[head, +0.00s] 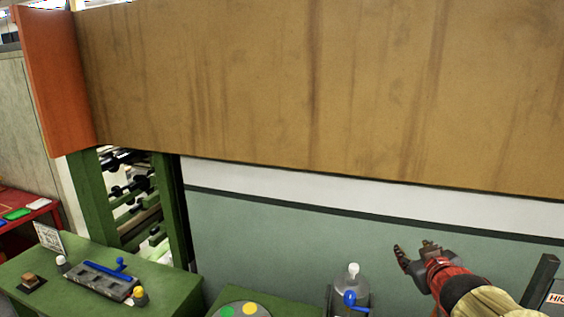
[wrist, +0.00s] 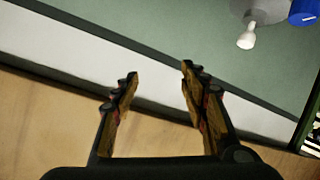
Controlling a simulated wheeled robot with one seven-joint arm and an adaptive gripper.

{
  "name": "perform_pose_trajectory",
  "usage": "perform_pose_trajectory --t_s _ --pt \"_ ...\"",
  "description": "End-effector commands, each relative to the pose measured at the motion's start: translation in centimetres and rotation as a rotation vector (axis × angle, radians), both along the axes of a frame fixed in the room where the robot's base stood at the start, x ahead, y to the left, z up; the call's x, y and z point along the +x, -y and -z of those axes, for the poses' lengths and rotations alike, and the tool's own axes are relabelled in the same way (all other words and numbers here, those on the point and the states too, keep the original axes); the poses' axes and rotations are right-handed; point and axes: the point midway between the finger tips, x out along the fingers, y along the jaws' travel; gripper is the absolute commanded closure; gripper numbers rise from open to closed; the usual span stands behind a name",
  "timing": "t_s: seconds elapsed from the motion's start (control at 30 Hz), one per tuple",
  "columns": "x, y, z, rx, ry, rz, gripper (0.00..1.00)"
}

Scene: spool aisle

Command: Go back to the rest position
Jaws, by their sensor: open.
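My gripper (head: 414,254) is at the lower right of the head view, held up in front of the green and white wall. In the wrist view my gripper (wrist: 160,75) shows its two fingers spread apart with nothing between them. The fingers point toward the green part of the wall (wrist: 150,30). No object touches the fingers.
A green bench (head: 180,295) at the lower left carries a grey tray (head: 95,283) with a blue handle. A grey cylinder (head: 362,294) with a white knob and blue part stands left of my gripper. A large brown panel (head: 300,90) spans the top.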

Motion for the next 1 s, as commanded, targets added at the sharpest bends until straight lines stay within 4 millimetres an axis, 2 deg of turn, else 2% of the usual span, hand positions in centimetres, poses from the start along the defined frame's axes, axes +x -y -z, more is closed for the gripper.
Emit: perform_pose_trajectory --t_s 0.03,0.17,0.3,0.4,0.5,0.6,0.7,1.0 --pt "-2.2 -0.7 -0.1 0.021 -0.033 0.042 0.56" --pt "-8.4 -2.6 1.5 0.105 -0.160 0.139 0.56" --pt "-16.0 -6.3 4.4 0.218 -0.331 0.180 0.56" --pt "-20.9 -9.2 6.4 0.290 -0.450 0.171 0.56" --pt "-24.6 -11.5 7.8 0.342 -0.542 0.149 0.56" --pt "-27.0 -13.1 8.7 0.375 -0.603 0.128 0.56" --pt "-28.2 -13.8 9.1 0.391 -0.634 0.118 0.56" --pt "-28.3 -13.9 9.1 0.392 -0.637 0.117 0.56"
